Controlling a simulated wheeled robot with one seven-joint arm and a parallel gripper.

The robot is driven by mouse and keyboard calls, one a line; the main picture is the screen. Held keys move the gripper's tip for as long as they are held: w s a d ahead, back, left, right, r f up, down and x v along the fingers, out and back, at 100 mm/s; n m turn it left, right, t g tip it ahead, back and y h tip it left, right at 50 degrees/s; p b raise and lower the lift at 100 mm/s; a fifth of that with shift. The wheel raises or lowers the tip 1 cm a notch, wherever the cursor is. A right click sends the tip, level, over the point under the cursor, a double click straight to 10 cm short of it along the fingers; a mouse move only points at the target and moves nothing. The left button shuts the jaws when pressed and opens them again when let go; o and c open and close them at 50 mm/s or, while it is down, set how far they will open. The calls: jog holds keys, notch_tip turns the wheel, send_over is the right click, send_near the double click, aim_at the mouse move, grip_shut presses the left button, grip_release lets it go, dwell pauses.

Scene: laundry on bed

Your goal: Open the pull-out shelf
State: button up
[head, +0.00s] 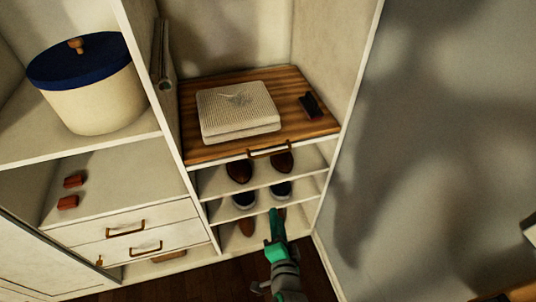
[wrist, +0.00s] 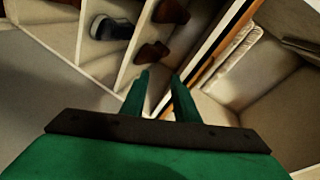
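The pull-out shelf (head: 200,150) is a striped wooden board in the right bay of the closet, with a brown bar handle (head: 270,151) on its front edge. It appears pushed in, its front roughly level with the shelves below. In the wrist view its wooden edge (wrist: 208,60) runs diagonally to the right of my fingers. My green gripper (head: 274,224) is below and in front of the handle, apart from it, beside the lower shoe shelves. In the wrist view its two fingers (wrist: 159,80) are spread with nothing between them. The handle is not clearly visible there.
A folded beige cloth (head: 238,111) and a small dark item (head: 311,105) lie on the board. Shoes (head: 239,172) stand on shelves below. Drawers (head: 125,227) and a blue-lidded basket (head: 95,100) are left. A grey wall (head: 430,150) closes the right side.

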aim_at(267, 155)
jog(key=w+r+m+y, duration=0.2)
jog(key=w+r+y, duration=0.1)
jog(key=w+r, duration=0.7)
jog(key=x, duration=1)
jog(key=shift+w+a+f, duration=0.15)
jog(key=shift+a, duration=0.35)
jog(key=shift+d, duration=0.15)
grip_shut()
